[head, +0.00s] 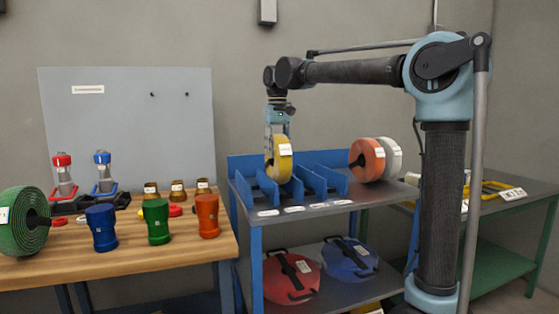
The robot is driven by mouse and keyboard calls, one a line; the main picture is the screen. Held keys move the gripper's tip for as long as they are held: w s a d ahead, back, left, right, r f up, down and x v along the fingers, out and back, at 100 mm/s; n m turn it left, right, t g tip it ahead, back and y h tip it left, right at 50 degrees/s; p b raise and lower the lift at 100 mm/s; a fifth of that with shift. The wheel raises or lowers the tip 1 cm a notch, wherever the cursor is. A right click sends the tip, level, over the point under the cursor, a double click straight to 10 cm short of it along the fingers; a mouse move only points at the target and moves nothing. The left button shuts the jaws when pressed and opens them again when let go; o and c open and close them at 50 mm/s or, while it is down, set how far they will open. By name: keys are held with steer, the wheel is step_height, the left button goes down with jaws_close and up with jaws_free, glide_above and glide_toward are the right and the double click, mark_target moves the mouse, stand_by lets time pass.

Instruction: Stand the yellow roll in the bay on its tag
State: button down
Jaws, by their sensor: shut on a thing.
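The yellow roll (285,158) is held upright on its edge by my gripper (275,140), which is shut on its upper part. A white label shows on the roll's face. The roll is over the blue-divided bays (318,188) on the cart's upper shelf, toward their left side. Its lower edge is near the divider tops; I cannot tell whether it is inside a bay or just above one. White tags (293,209) line the shelf's front edge, one before each bay; their writing is too small to read.
An orange roll (365,160) and a white roll (391,158) stand right of the bays. Red (291,278) and blue (350,260) rolls lie on the lower shelf. A wooden bench (150,262) at left holds a green roll (22,222) and several coloured fittings.

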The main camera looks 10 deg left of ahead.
mark_target(278, 157)
steer(key=shift+f, duration=1.5)
steer(key=c, duration=1.1)
jaws_free()
steer(key=shift+f, duration=0.1)
steer(key=shift+o, duration=0.2)
step_height(278, 157, up, 12)
steer(key=shift+r, duration=0.1)
steer(key=shift+d, duration=0.1)
